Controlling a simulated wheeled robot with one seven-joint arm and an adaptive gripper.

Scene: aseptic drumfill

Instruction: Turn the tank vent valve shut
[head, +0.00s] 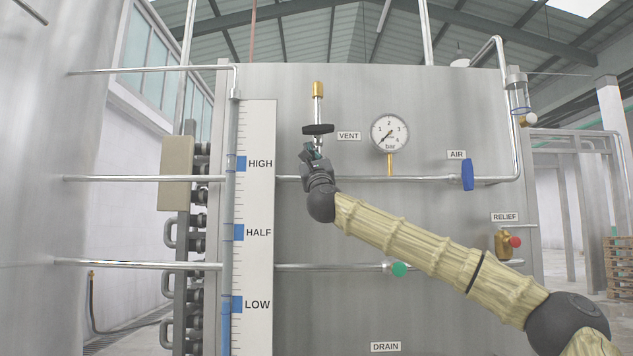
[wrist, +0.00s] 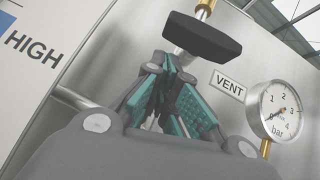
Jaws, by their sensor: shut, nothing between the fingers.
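The tank vent valve has a black bar handle (head: 318,129) on a short vertical steel pipe with a brass cap (head: 318,89), beside the VENT label (head: 348,135). In the head view the handle lies crosswise to its pipe. In the wrist view the black handle (wrist: 203,35) is just beyond my fingertips, tilted in the picture. My gripper (head: 312,150) is just below the handle, pointing up at it. In the wrist view my gripper (wrist: 172,70) has its teal-padded fingers shut with nothing between them. I cannot tell whether the fingertips touch the handle.
A pressure gauge (head: 389,132) stands right of the vent, its needle low. The blue AIR handle (head: 467,175), green drain-side handle (head: 399,269) and red RELIEF knob (head: 515,242) are farther right. A horizontal steel pipe (head: 420,179) runs behind my gripper. The level scale (head: 258,220) is left.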

